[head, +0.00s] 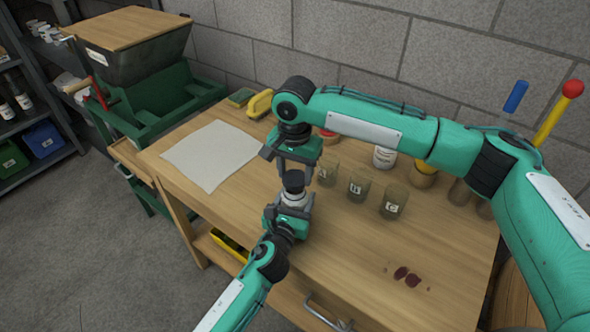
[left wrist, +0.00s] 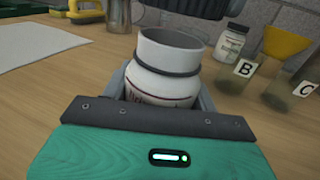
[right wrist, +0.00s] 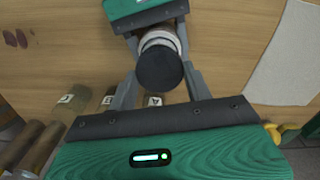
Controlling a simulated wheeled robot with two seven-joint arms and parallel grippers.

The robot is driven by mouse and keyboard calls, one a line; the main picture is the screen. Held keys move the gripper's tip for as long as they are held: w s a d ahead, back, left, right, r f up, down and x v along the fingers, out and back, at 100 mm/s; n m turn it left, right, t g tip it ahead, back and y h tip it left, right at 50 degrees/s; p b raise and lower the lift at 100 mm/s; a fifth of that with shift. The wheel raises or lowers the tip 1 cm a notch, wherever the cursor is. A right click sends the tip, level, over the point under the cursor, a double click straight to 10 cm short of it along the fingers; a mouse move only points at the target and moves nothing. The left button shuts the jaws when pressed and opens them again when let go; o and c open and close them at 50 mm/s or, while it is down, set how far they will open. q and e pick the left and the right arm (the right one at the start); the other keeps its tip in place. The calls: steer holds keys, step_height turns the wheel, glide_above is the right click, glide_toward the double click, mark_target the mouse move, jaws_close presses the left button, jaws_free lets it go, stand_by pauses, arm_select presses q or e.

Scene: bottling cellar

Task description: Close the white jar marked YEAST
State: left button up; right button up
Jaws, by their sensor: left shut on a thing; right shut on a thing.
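A white jar (head: 295,198) with a dark ring round its neck is held upright just above or on the bench; I cannot tell which. In the left wrist view the jar (left wrist: 165,75) has an open mouth, and its label is mostly hidden. My left gripper (head: 292,207) is shut on its body. A black lid (head: 293,181) is above the jar, between the fingers of my right gripper (head: 296,172), which points down. In the right wrist view the lid (right wrist: 160,69) covers part of the jar (right wrist: 160,38) behind it.
Glass beakers marked with letters (head: 357,187) stand right of the jar. Another white jar (head: 384,157) and a yellow funnel (left wrist: 285,44) are behind them. A pale sheet (head: 212,155) lies at left. Dark red stains (head: 405,275) mark the front right, otherwise fairly clear.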

mark_target(295, 177)
steer(key=shift+f, duration=0.15)
steer(key=shift+f, duration=0.75)
steer(key=shift+f, duration=0.55)
arm_select(q)
jaws_close()
arm_select(e)
steer(key=m, duration=0.8)
steer(key=shift+s, duration=0.1)
steer(key=m, duration=0.8)
steer(key=shift+m, duration=0.4)
